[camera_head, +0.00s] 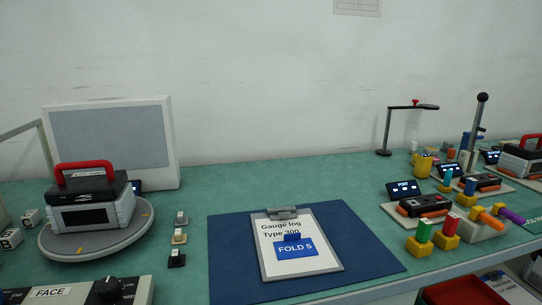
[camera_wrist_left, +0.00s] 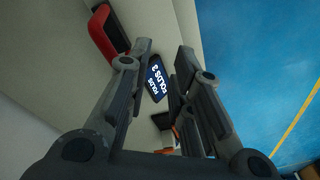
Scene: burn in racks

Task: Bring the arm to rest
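My left gripper (camera_wrist_left: 164,52) shows only in the left wrist view. Its two dark fingers are apart with nothing held between them. Behind the gap is a small dark display (camera_wrist_left: 157,80) with white lettering that seems to read FOLDS. A red handle (camera_wrist_left: 103,38) on a dark object is at the upper left of that view. Neither of my arms shows in the head view, and my right gripper is in no view.
The green bench (camera_head: 190,200) holds a clipboard (camera_head: 328,262) on a blue mat (camera_head: 230,250), a red-handled case (camera_head: 92,215) on a grey turntable (camera_head: 60,247), and several coloured pegs and devices at right. A red bin (camera_head: 455,292) sits below the bench edge. Blue floor (camera_wrist_left: 270,60) shows in the wrist view.

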